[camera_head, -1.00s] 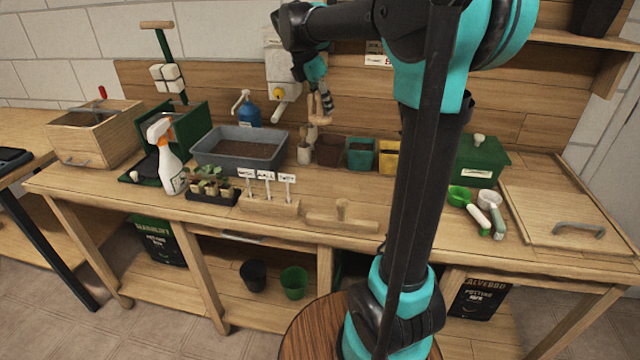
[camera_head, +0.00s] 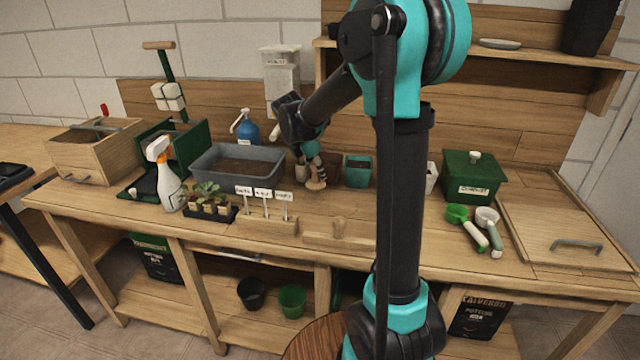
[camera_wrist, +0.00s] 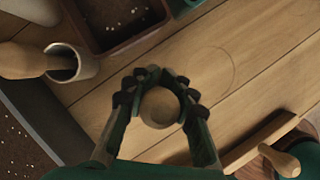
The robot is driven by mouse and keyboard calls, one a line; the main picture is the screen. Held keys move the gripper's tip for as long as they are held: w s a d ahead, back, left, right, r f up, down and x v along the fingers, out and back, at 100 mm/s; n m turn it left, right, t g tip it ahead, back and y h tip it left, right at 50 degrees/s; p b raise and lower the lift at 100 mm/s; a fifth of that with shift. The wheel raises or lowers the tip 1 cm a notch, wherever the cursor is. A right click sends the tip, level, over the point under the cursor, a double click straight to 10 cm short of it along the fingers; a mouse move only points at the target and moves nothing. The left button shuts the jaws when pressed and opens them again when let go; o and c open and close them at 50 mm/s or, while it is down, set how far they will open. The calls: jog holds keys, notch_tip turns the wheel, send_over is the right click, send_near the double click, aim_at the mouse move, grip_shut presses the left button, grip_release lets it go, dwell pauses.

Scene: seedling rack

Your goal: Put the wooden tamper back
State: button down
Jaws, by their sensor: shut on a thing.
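The wooden tamper (camera_head: 316,184) is in my gripper (camera_head: 314,168), low over the bench beside the grey soil tray. In the wrist view my gripper (camera_wrist: 160,92) is shut on it, and the tamper's round end (camera_wrist: 160,107) shows between the fingers. I cannot tell whether its base touches the bench. A faint ring mark (camera_wrist: 234,68) lies on the bare bench, up and right of the tamper in the wrist view.
A small cup (camera_wrist: 88,66) with a wooden tool stands left of my gripper. A brown pot (camera_head: 332,166) and teal pot (camera_head: 358,172) stand close behind. A wooden block (camera_head: 350,242) and label stand (camera_head: 263,224) lie in front. Bench between is clear.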

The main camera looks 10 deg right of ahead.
aim_at(320, 181)
jog(key=shift+f, duration=1.9)
jog(key=shift+f, duration=0.1)
jog(key=c, duration=1.2)
grip_release()
jog(key=v, duration=1.2)
